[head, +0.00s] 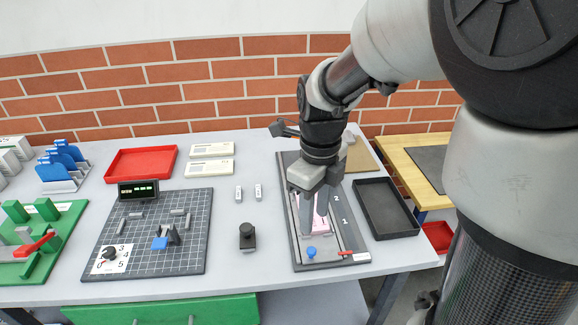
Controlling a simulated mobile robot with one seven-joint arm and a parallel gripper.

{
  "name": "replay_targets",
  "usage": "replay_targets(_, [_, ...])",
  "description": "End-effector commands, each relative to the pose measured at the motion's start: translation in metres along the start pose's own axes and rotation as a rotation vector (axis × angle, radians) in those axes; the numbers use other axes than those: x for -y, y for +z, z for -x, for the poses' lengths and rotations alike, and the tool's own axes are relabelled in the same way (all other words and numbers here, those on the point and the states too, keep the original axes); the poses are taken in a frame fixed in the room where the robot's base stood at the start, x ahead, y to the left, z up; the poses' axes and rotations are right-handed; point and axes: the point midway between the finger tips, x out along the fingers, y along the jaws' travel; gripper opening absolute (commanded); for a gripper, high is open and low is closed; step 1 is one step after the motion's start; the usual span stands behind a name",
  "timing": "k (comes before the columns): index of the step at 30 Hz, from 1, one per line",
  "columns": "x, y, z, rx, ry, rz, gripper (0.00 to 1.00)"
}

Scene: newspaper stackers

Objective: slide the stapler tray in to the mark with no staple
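A dark grey board (357,246) with a light track, printed numbers on its right side, a blue knob (311,252) and a small red piece (345,252) at its front lies right of the table's middle. A pink piece (321,225) sits in the track, partly hidden by my gripper (313,226). My gripper points down over the track, with its fingers at the pink piece. I cannot tell whether they touch it or how far apart they are. I cannot tell for certain which part is the stapler tray, and the mark and any staple are not clear.
A black empty tray (413,229) lies right of the board. Left are a black knob block (247,237), two small white pieces (248,193), a gridded board (190,255) with a display (138,190), and a red tray (110,166). A green fixture (60,232) stands far left.

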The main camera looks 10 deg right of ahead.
Motion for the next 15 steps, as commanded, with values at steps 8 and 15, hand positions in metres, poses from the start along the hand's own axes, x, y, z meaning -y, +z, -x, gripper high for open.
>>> replay_targets(8, [0.000, -0.001, -0.064, -0.003, 0.003, 0.000, 0.37])
replay_targets(15, [0.000, 0.000, -0.099, -0.001, 0.001, 0.001, 0.37])
